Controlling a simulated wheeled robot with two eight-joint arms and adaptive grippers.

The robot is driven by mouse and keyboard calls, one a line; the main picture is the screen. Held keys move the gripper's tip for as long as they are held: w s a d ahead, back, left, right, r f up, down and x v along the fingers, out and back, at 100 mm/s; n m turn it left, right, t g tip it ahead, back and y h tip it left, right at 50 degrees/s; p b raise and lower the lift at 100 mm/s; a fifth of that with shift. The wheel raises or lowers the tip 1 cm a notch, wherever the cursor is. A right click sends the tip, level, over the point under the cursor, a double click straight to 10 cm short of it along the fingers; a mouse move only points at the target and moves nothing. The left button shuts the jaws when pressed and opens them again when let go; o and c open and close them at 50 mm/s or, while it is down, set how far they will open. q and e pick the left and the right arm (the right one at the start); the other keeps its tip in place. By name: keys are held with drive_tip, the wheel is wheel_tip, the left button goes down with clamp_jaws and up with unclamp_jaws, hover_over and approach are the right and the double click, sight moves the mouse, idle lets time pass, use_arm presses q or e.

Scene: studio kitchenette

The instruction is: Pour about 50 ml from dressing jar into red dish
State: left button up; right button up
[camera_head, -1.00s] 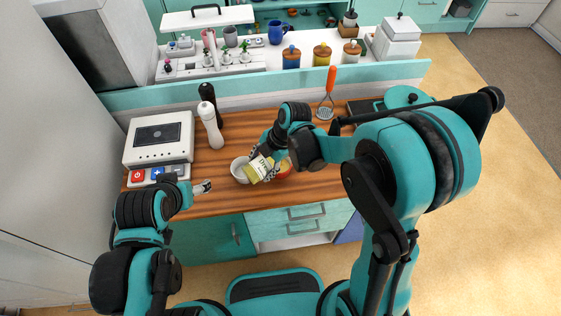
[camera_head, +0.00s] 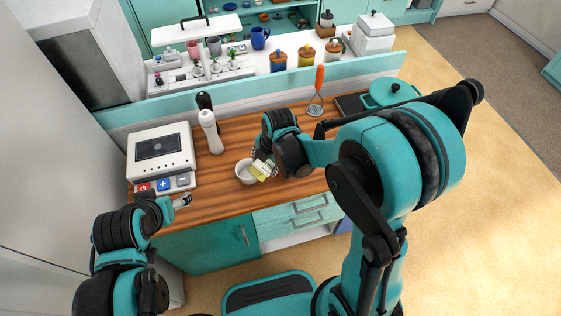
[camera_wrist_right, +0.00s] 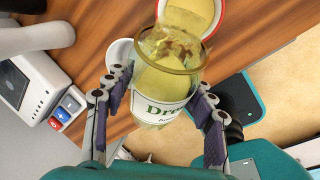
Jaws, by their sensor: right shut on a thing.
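My right gripper (camera_wrist_right: 160,100) is shut on the dressing jar (camera_wrist_right: 165,85), a clear jar with a white label and yellow dressing inside. The jar is tilted, its open rim toward the red dish (camera_wrist_right: 221,14) at the top of the right wrist view. Pale yellow shows inside the dish. In the head view the jar (camera_head: 262,171) is held low over the counter, beside a white bowl (camera_head: 243,175); the red dish is hidden there behind my right gripper (camera_head: 268,160). My left gripper (camera_head: 182,201) is near the counter's front left; its jaws are too small to read.
A white appliance (camera_head: 160,150) with red, blue and grey buttons stands at the left. White and dark mills (camera_head: 210,132) stand behind the bowl. An orange-handled masher (camera_head: 318,92) and a teal pot (camera_head: 392,93) are farther back right. The counter's front middle is clear.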

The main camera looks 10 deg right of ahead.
drive_tip(key=shift+w+a, duration=0.2)
drive_tip(key=shift+a, duration=0.05)
use_arm(q)
drive_tip(key=shift+w+a, duration=0.1)
drive_tip(key=shift+a, duration=0.05)
use_arm(e)
drive_tip(key=shift+s+d, duration=0.1)
drive_tip(key=shift+s, duration=0.05)
use_arm(q)
drive_tip(key=shift+f, duration=0.1)
use_arm(e)
drive_tip(key=shift+f, duration=0.1)
